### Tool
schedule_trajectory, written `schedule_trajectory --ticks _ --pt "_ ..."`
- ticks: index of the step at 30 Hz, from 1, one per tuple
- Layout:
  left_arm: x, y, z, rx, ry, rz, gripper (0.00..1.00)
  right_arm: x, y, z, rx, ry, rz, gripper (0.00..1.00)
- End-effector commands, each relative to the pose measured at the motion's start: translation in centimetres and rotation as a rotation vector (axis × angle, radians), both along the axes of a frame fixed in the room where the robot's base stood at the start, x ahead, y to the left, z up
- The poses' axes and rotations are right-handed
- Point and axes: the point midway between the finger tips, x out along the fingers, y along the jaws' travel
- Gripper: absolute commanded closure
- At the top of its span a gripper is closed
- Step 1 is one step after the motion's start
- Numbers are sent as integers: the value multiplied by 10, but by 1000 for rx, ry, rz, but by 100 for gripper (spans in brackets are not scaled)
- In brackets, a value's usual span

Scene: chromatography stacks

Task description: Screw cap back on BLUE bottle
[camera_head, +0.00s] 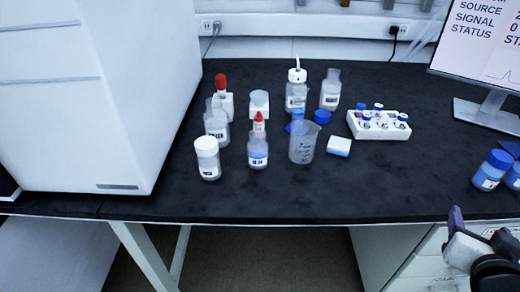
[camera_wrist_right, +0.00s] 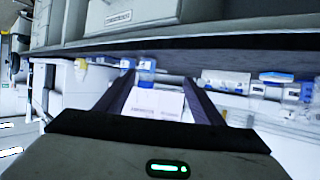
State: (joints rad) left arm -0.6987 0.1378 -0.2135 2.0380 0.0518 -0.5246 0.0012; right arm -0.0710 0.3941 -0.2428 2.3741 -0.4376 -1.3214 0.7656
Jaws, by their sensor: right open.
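Two bottles with blue caps and blue contents, the nearer one a blue bottle (camera_head: 491,171), stand at the right end of the black bench; the second is cut by the picture edge. A loose-looking blue cap (camera_head: 322,116) lies mid-bench, near a clear beaker (camera_head: 303,143). Another blue piece (camera_head: 297,127) sits just left of it, partly behind the beaker. I cannot tell which bottle either belongs to. My right gripper (camera_head: 457,228) is below the bench's front edge at the lower right, open and empty. Its spread fingers show in the right wrist view (camera_wrist_right: 160,88). My left gripper is out of view.
Several bottles, including a white-capped one (camera_head: 207,158) and a red-tipped dropper bottle (camera_head: 258,153), crowd the middle. A white vial rack (camera_head: 379,126) stands right of them. A monitor (camera_head: 484,45) and a large white instrument (camera_head: 95,90) flank the bench. The front strip is clear.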

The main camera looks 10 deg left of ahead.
Motion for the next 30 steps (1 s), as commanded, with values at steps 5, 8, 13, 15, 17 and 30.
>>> schedule_trajectory --ticks 5,8,13,15,17,30 --pt "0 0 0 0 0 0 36 0 0 0 0 0 0 38" --pt "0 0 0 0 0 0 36 0 0 0 0 0 0 39" --pt "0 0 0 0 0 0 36 -6 17 -39 -9 82 83 39" --pt "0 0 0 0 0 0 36 -17 40 -84 -9 165 186 39" --pt "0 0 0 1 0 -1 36 -36 64 -128 0 241 292 39" --pt "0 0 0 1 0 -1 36 -173 161 -274 119 377 638 39"
